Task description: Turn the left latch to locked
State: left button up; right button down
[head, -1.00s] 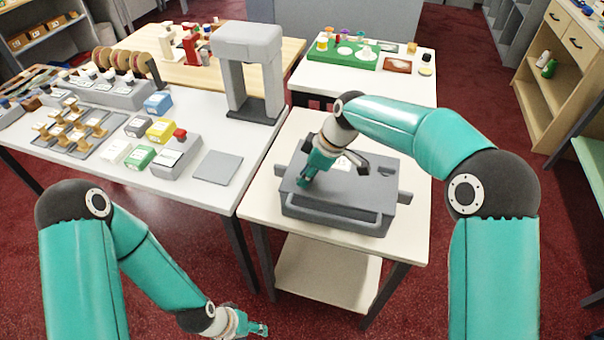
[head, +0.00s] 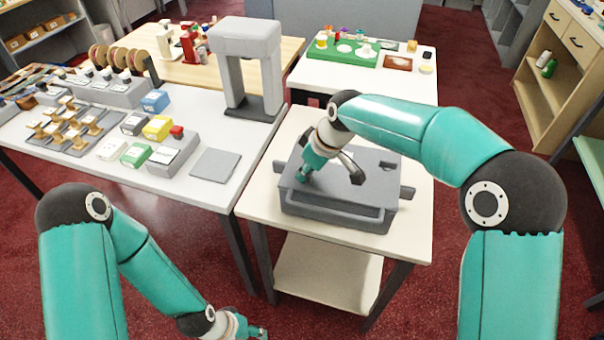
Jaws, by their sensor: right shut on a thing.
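A grey box (head: 335,208) with a flat lid stands on a small cream table. My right gripper (head: 304,176) points down at the left part of the lid. It is shut on the left latch, which the fingers hide, so its angle cannot be read. A small dark fitting (head: 388,166), perhaps the right latch, shows at the lid's right side. My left gripper (head: 258,333) hangs low at the bottom edge, away from the box and partly cut off; its opening is too small to judge.
The cream table (head: 262,195) has a narrow free border around the box. To the left, a white counter (head: 205,192) carries a grey pad (head: 216,164), coloured boxes and a grey press-like stand (head: 245,45). A green tray (head: 343,53) lies on the table behind.

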jog(key=m+b, duration=0.1)
jog(key=m, duration=0.1)
jog(key=m+t+h+b, duration=0.1)
jog(key=m+b, duration=0.1)
jog(key=m, duration=0.1)
jog(key=shift+s+a+f+m+t+h, duration=0.1)
jog(key=shift+a+m+t+h, duration=0.1)
jog(key=shift+m+t+h, duration=0.1)
jog(key=m+h+b, duration=0.1)
jog(key=m+b, duration=0.1)
jog(key=m, duration=0.2)
jog(key=shift+h, duration=0.3)
jog(key=shift+a+m+h+b, duration=0.1)
jog(key=shift+m+h+b, duration=0.55)
jog(key=shift+m, duration=1.55)
jog(key=shift+h, duration=0.25)
jog(key=c, duration=1.2)
grip_release()
jog(key=shift+r, duration=0.3)
jog(key=v, duration=1.1)
jog(key=shift+s+r, duration=0.25)
